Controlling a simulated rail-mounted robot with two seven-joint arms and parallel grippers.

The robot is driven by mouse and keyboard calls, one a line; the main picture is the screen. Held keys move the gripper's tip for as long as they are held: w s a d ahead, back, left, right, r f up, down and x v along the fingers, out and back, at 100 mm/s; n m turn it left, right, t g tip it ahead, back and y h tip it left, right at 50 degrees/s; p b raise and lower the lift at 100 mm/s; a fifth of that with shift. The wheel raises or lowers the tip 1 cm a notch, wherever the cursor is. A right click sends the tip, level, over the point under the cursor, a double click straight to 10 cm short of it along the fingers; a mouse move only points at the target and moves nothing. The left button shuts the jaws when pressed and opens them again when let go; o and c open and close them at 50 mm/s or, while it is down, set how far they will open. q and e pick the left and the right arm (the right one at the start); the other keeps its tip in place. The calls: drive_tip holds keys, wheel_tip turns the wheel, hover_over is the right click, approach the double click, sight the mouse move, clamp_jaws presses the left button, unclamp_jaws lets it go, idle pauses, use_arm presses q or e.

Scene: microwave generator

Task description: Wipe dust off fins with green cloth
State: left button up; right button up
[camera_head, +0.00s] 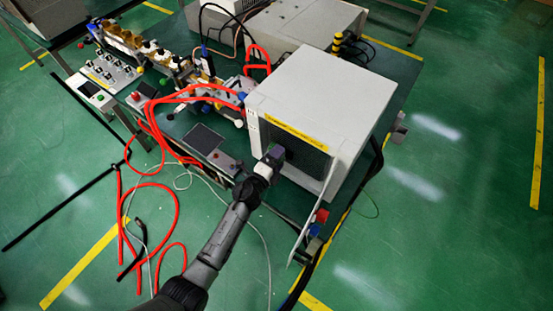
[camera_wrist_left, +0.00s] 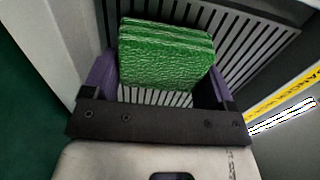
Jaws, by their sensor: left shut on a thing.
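The green cloth (camera_wrist_left: 165,58) is a thick folded pad between the two purple fingers of my left gripper (camera_wrist_left: 160,85) in the left wrist view. The gripper is shut on it. Behind the cloth are the fins (camera_wrist_left: 262,38), a row of light slats with dark gaps. I cannot tell whether the cloth touches them. In the head view my left gripper (camera_head: 270,160) is at the open front of a white box-shaped cabinet (camera_head: 330,90). The cloth and fins are hidden there. No dust can be made out. My right gripper is not in view.
The cabinet's open door (camera_head: 314,212) stands to the right of my left arm. A yellow label strip (camera_head: 296,132) runs above the opening. Red hoses (camera_head: 165,125) and a small panel (camera_head: 203,138) lie to the left on the bench. Cables hang down to the floor.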

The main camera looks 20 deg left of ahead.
sight(293, 157)
use_arm(q)
drive_tip(key=shift+w, duration=0.35)
drive_tip(key=shift+d, duration=0.1)
drive_tip(key=shift+s+d, duration=0.2)
drive_tip(key=shift+d, duration=0.3)
drive_tip(key=shift+s+d, duration=0.2)
drive_tip(key=shift+d, duration=0.3)
drive_tip(key=shift+s+d, duration=0.2)
drive_tip(key=shift+d, duration=0.7)
drive_tip(key=shift+a, duration=0.1)
drive_tip(key=shift+w+a, duration=0.25)
drive_tip(key=shift+a, duration=0.35)
drive_tip(key=shift+w+a, duration=0.2)
drive_tip(key=shift+a, duration=0.45)
drive_tip(key=shift+w+a, duration=0.2)
drive_tip(key=shift+a, duration=0.4)
